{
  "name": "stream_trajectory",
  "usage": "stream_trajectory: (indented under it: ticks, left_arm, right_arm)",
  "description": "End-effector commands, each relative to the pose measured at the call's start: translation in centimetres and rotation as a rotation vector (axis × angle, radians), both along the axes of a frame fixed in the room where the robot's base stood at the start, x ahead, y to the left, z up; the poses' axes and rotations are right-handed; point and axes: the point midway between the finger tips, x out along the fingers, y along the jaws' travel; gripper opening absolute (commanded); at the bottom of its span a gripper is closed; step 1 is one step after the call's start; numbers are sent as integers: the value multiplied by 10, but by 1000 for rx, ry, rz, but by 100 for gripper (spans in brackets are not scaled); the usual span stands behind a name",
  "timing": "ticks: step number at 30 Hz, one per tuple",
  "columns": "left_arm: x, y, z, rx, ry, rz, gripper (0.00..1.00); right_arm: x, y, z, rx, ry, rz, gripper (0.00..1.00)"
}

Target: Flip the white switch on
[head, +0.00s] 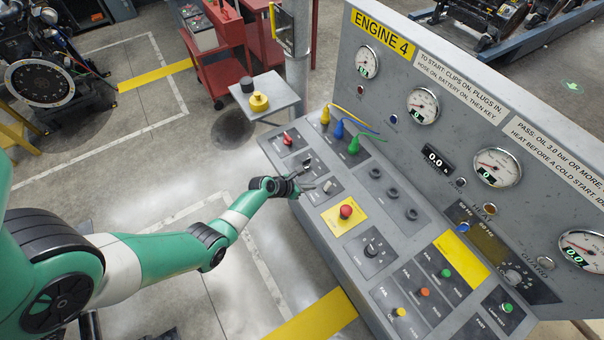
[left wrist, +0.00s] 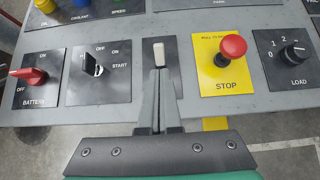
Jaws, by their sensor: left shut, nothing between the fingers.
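The white switch (left wrist: 159,53) is a small upright lever on a dark plate, between the key switch and the red stop button in the left wrist view. It also shows in the head view (head: 328,186) on the sloping console. My left gripper (left wrist: 158,78) is shut and empty, its fingertips just below the switch in the left wrist view. I cannot tell whether they touch it. The fingers hide the lower part of the plate. In the head view my left gripper (head: 306,187) reaches in over the console's near edge. My right gripper is not in view.
The red stop button (left wrist: 233,47) stands right of the switch. The key switch (left wrist: 92,64) and red battery switch (left wrist: 28,76) are to its left. A load knob (left wrist: 293,54) is farther right. A small side table (head: 270,112) stands beyond the console.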

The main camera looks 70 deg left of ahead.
Motion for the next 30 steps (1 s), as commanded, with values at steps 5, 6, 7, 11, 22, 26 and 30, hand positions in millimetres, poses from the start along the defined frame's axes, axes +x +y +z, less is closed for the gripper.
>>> stream_trajectory:
  ticks: [5,6,7,11,22,26,30]
  left_arm:
    - [-14,-2,48,2,-3,1,0]
    - [-17,-2,55,3,-2,0,0]
    - [-19,-2,60,2,-3,1,0]
    - [-25,-3,73,2,-1,-1,0]
    - [-27,-4,78,0,0,0,0]
    - [-27,-4,78,0,0,0,0]
    - [-27,-3,78,0,0,0,0]
  right_arm:
    - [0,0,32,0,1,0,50]
    - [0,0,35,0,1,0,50]
    - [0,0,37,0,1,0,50]
    - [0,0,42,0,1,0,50]
    - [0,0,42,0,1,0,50]
    - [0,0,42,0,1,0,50]
    - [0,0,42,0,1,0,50]
